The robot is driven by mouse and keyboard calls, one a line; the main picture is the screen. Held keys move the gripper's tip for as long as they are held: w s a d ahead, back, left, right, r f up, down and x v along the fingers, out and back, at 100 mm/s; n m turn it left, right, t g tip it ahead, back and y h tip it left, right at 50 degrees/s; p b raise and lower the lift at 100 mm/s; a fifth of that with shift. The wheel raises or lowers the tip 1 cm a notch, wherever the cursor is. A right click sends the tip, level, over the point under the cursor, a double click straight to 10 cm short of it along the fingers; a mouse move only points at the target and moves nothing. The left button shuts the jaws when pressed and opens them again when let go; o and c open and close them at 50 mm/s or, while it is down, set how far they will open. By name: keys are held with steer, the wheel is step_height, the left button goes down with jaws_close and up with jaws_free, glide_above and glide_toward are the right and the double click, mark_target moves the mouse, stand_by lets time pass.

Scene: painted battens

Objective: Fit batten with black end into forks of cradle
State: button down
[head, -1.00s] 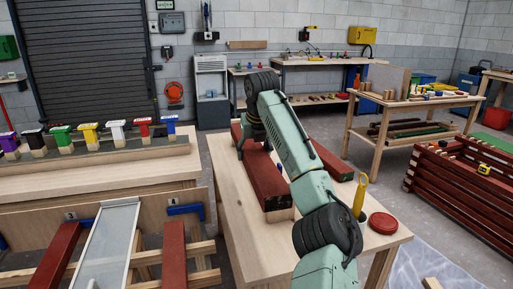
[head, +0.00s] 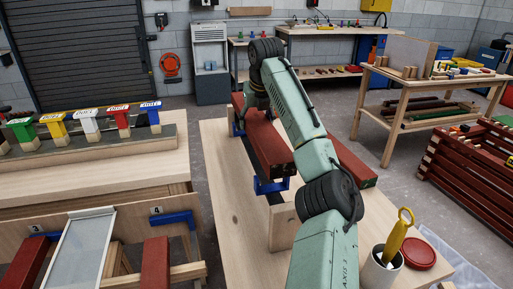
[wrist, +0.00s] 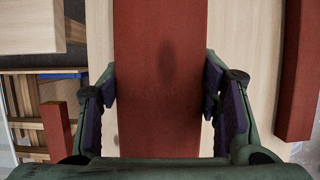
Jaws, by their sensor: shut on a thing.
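A long dark-red batten (head: 263,140) is in my gripper above the middle table. In the wrist view it runs lengthwise (wrist: 160,70) between the two fingers of my gripper (wrist: 160,105), which is shut on its sides. Two blue forks, a near one (head: 270,186) and a far one (head: 237,125), show below and to the left of the batten. The batten's near end hangs over the near fork; I cannot tell whether it touches.
A second red batten (head: 355,165) lies to the right on the table (head: 225,215). A yellow-handled tool in a white cup (head: 388,254) and a red round lid (head: 419,252) stand at the near right.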

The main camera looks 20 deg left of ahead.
mark_target(260, 123)
step_height(260, 123, down, 9)
steer(key=shift+r+p, duration=0.15)
steer(key=shift+p, duration=0.45)
steer(key=c, duration=0.5)
jaws_free()
steer(key=shift+s, duration=0.1)
steer(key=shift+d, duration=0.1)
steer(key=b+v, duration=0.2)
steer(key=v, duration=1)
